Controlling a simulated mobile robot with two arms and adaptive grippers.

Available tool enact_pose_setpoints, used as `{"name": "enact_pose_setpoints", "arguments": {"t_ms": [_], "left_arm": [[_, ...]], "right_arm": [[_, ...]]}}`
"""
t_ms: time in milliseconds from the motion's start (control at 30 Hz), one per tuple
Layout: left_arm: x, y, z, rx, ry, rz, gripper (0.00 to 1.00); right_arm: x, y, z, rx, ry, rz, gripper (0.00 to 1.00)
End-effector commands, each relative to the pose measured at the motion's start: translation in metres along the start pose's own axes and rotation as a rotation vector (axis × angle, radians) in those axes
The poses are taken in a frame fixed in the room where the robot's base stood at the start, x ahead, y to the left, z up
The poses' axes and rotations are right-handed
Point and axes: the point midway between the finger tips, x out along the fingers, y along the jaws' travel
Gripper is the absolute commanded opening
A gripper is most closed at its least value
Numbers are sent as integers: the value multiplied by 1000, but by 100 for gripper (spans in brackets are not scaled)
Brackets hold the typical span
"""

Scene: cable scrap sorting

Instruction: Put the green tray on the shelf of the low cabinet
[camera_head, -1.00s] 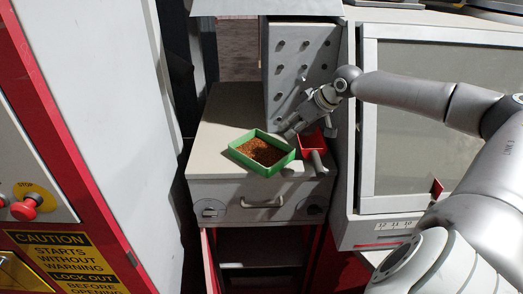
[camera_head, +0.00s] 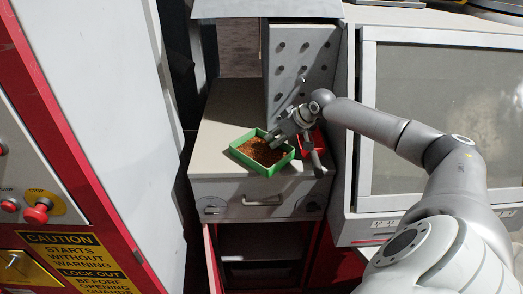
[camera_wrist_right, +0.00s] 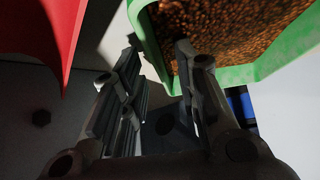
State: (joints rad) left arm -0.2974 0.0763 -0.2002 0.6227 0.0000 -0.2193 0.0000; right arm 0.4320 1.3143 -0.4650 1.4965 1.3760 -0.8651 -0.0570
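The green tray (camera_head: 268,171), filled with brown granules, sits on top of the low cabinet (camera_head: 222,122). Its corner and granules also show in the right wrist view (camera_wrist_right: 172,75). My right gripper (camera_head: 277,137) is at the tray's right back side. In the wrist view, the fingers of my right gripper (camera_wrist_right: 158,55) are apart. One finger overlaps the tray's granules and the other is outside its wall; I cannot tell whether they touch it. The cabinet's open lower compartment shows a dark shelf (camera_head: 262,252) below the drawer. My left gripper is not in view.
A red scoop (camera_head: 304,147) with a grey handle lies just right of the tray, close to my right gripper. A grey perforated panel (camera_head: 290,62) stands behind. A red door edge (camera_head: 211,250) is at the compartment's left. The cabinet top's back left is clear.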

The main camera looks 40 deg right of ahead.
Motion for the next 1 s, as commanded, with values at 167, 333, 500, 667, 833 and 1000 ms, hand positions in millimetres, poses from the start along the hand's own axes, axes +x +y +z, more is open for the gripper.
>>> {"name": "enact_pose_setpoints", "arguments": {"t_ms": [167,333,500,667,833,1000], "left_arm": [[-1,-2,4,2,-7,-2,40],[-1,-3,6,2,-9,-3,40],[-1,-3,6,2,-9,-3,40],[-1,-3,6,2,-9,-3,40],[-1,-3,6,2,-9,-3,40],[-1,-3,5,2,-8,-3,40]], "right_arm": [[3,0,0,-1,1,0,29],[3,0,0,-1,1,0,21],[2,0,0,-1,1,0,0],[2,0,0,-1,1,0,0],[2,0,0,-1,1,0,0],[1,0,-3,0,8,1,0]]}}
